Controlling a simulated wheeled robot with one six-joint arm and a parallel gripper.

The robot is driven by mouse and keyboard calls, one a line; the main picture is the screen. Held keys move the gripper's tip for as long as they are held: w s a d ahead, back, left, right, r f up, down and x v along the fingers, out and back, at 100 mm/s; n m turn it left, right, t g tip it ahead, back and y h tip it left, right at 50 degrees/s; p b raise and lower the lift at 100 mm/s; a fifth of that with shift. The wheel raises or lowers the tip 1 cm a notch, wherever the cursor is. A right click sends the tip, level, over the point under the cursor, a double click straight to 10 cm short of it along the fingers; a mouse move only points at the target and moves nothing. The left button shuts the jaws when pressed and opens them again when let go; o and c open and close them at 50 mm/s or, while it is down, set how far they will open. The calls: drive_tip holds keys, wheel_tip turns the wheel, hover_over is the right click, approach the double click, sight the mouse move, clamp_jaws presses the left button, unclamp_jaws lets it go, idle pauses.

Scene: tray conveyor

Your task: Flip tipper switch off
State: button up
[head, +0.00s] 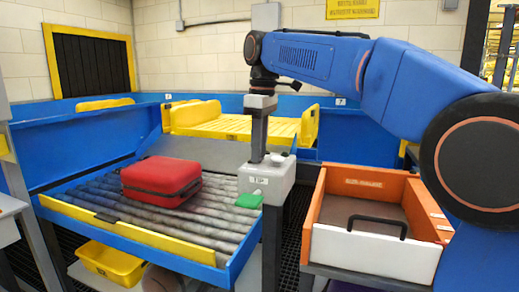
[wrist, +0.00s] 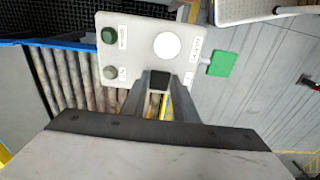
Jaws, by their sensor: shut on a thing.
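The tipper control box (head: 266,182) is a pale grey box on a post at the right front corner of the roller conveyor, with a label on its front. In the wrist view its panel (wrist: 135,35) carries a green button, a grey button and a large white disc. My gripper (head: 257,158) points straight down onto the box. In the wrist view my gripper (wrist: 160,80) is shut on a small dark thing at the panel's lower edge, which looks like the tipper switch. The fingers hide most of it, so its position cannot be read.
A red suitcase (head: 161,181) lies on the roller conveyor (head: 215,225). A yellow slatted tray (head: 235,125) stands behind. A green tag (head: 249,200) sticks out beside the box. An orange bin (head: 398,188) with a white front stands to the right. A yellow crate (head: 110,262) is below the conveyor.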

sight(262, 159)
drive_tip(key=o, duration=1.1)
drive_tip(key=shift+c, duration=0.2)
wheel_tip(262, 159, up, 12)
drive_tip(key=shift+d, duration=0.35)
drive_tip(key=shift+s, duration=0.2)
